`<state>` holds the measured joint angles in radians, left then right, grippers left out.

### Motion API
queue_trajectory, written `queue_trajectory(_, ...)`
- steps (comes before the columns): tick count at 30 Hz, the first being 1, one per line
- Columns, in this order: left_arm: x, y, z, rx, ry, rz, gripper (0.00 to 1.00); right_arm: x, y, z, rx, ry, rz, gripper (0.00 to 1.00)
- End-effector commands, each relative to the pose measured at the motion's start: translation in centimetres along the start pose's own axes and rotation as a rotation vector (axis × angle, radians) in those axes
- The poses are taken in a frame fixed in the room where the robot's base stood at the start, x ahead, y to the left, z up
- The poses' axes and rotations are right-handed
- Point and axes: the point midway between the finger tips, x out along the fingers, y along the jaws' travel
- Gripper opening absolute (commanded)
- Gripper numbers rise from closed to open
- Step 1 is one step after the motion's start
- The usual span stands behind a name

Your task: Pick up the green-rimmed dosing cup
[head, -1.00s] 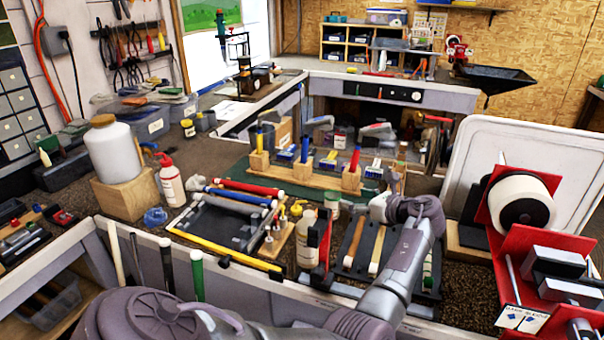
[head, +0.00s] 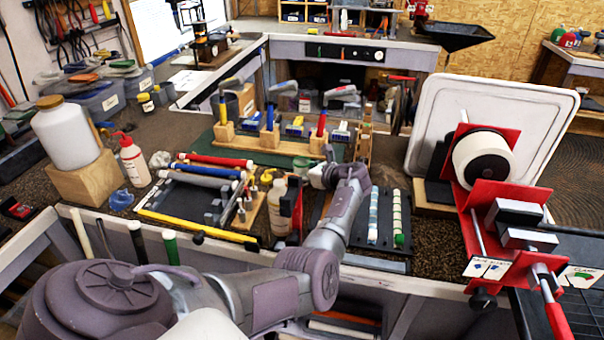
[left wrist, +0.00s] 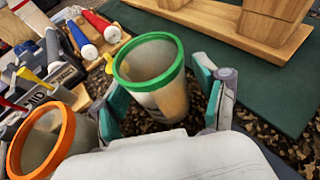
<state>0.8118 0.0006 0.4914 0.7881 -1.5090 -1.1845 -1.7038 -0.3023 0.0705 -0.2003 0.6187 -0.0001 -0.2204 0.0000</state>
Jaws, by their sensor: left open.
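The green-rimmed dosing cup (left wrist: 152,85) shows in the left wrist view, a pale translucent cup with its mouth facing the camera. My left gripper (left wrist: 160,92) is open, with one teal-padded finger on either side of the cup. I cannot tell whether either finger touches it. An orange-rimmed cup (left wrist: 42,138) stands close to the left finger. In the head view my left gripper (head: 328,173) is seen from behind at the end of my arm, its fingers mostly hidden. My right gripper is not in view.
A green mat (left wrist: 205,40) with a wooden stand (left wrist: 225,28) lies beyond the cup. In the head view, a squeeze bottle (head: 277,207) and a tray of club shafts (head: 190,203) are left of my arm. A red-bracketed roll holder (head: 487,195) is at the right.

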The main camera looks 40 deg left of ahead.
Motion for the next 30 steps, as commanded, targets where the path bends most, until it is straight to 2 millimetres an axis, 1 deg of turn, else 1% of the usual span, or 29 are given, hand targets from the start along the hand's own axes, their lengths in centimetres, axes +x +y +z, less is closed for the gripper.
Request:
queue_trajectory(1, 0.8, 0.0, 0.1, 0.000, 0.000, 0.001, 0.73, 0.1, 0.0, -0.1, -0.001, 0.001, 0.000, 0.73)
queue_trajectory(4, 1.6, 0.0, 0.0, -0.001, 0.001, 0.001, 0.73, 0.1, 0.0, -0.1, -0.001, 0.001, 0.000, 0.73)
queue_trajectory(11, 1.8, 0.0, 0.0, -0.001, 0.001, -0.001, 0.73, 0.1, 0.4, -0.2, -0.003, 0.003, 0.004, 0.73)
queue_trajectory(12, 1.8, 0.0, 0.0, -0.001, 0.001, -0.001, 0.71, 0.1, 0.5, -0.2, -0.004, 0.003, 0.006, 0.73)
queue_trajectory(17, 1.8, 0.0, 0.0, -0.001, 0.001, -0.001, 0.44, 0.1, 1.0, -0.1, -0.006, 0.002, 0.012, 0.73)
queue_trajectory(21, 1.8, 0.0, 0.0, -0.001, 0.001, 0.000, 0.21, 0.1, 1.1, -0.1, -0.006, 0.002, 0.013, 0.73)
queue_trajectory(23, 1.8, 0.0, 0.0, -0.001, 0.001, 0.000, 0.12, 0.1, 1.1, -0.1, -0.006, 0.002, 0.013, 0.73)
queue_trajectory(30, 1.8, 0.0, 0.1, -0.001, 0.001, 0.000, 0.11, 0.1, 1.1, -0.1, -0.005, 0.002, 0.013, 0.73)
